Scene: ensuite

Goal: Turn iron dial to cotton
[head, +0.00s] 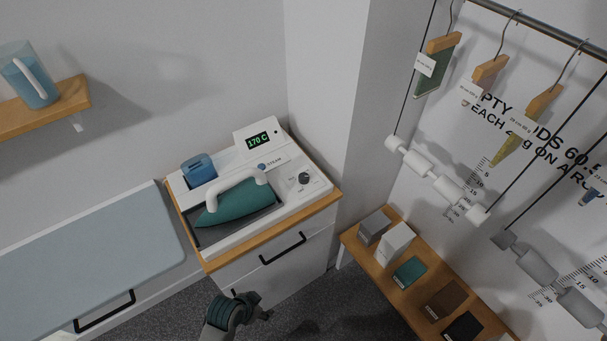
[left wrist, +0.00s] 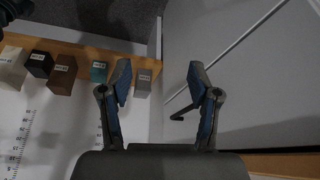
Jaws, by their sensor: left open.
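The ironing station (head: 250,225) stands on a wood-topped drawer cabinet. Its dark round dial (head: 305,178) is at the right of the white top; its markings are too small to read. The display (head: 258,140) reads 170 C. A teal iron (head: 240,205) with a white handle rests on the station, left of the dial. My left gripper (head: 252,308) is in front of and below the cabinet, apart from the dial. In the left wrist view its two fingers (left wrist: 157,88) are spread with nothing held between them. The dial does not show in that view.
A blue tank (head: 199,168) sits behind the iron. An ironing board (head: 85,250) is at left. Carpet is clear before the cabinet.

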